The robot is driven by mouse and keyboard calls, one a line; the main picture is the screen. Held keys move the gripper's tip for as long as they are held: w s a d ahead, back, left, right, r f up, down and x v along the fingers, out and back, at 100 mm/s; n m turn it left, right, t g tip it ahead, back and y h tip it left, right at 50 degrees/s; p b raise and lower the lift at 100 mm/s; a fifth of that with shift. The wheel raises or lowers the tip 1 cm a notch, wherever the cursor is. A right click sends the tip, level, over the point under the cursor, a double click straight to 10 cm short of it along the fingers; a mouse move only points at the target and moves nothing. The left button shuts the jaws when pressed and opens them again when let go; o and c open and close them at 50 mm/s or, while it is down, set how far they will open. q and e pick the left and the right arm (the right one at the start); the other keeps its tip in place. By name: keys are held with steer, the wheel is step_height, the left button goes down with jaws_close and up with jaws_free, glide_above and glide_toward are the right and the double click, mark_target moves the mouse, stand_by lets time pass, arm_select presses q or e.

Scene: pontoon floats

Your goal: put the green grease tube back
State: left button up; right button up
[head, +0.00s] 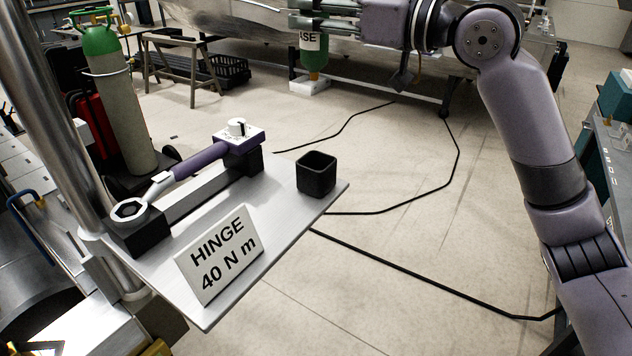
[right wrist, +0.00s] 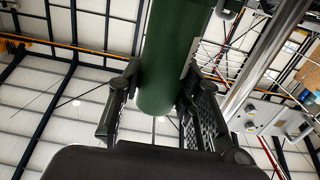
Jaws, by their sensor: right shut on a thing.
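The green grease tube (head: 313,60) hangs upright at the top of the head view, with a white label ending in "SE" and an orange lower tip. My right gripper (head: 322,22) is shut around it, and its fingers come in from the right. In the right wrist view the dark green tube (right wrist: 172,55) sits between both fingers of the gripper (right wrist: 160,95). A black square open cup (head: 316,176) stands on the metal shelf (head: 285,232), lower than the tube and apart from it; it looks empty. My left gripper is not in view.
A purple torque wrench (head: 200,160) rests in black cradles on the shelf. A "HINGE 40 N m" sign (head: 218,255) stands at the front. A green-topped gas cylinder (head: 120,100) stands at the left. Black cables (head: 400,275) run over the open floor.

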steer(key=shift+s+f, duration=0.1)
steer(key=shift+s, duration=0.1)
step_height(320, 180, down, 19)
steer(key=p, duration=0.4)
steer(key=shift+f, duration=0.2)
steer(key=o, duration=1.1)
steer(key=shift+o, duration=0.3)
steer(key=shift+d, duration=0.1)
